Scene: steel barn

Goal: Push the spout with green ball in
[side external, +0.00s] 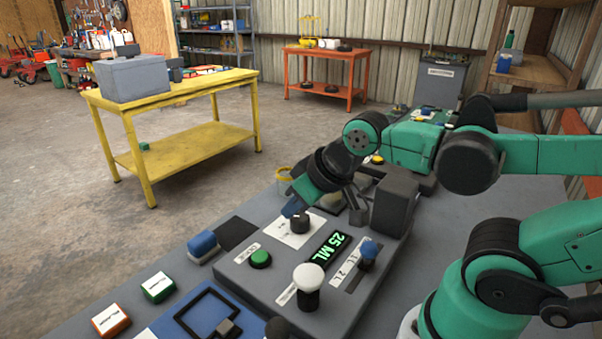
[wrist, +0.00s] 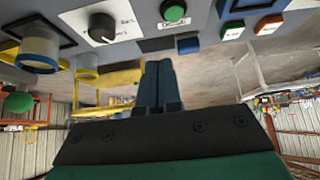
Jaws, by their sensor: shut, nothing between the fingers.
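I cannot tell whether the two are joined. In the side view I cannot make out the green ball; my arm may hide it. My gripper (side external: 292,208) points down over the far part of the grey console, by a black dial (side external: 300,223). In the wrist view its dark blue fingers (wrist: 158,82) are together, empty, to the right of the ball and cylinder.
The grey console (side external: 240,277) carries a green button (side external: 260,258), a "25 ML" display (side external: 331,247), a white-topped knob (side external: 308,280) and a blue-topped lever (side external: 369,250). A yellow-rimmed clear container (side external: 283,173) stands behind my gripper. A yellow table (side external: 185,140) stands apart across the floor.

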